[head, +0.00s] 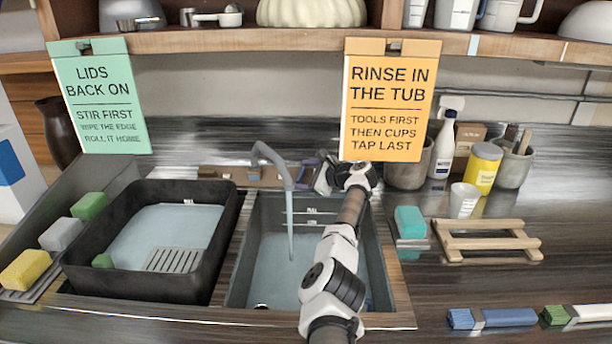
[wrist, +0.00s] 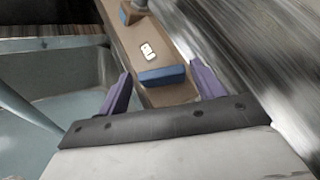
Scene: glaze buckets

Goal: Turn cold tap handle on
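The grey curved tap (head: 270,158) rises behind the sink tub (head: 240,265), and a thin pale blue stream (head: 290,225) hangs from its spout into the tub. In the wrist view a blue block (wrist: 162,76), which looks like the cold tap handle, sits on a brown ledge (wrist: 160,35) with a small white label. My gripper (wrist: 160,73) has its two purple fingers apart, one on each side of the blue block, with gaps showing. In the head view my gripper (head: 315,170) is at the back right of the tub, and the block there is hard to make out.
A black basin (head: 232,215) stands left of the tub, with sponges beside it. A teal sponge (head: 410,222), a wooden rack (head: 485,240) and a white cup (head: 463,200) are to the right. An orange sign (head: 390,100) hangs above my wrist, below the shelf (head: 300,40).

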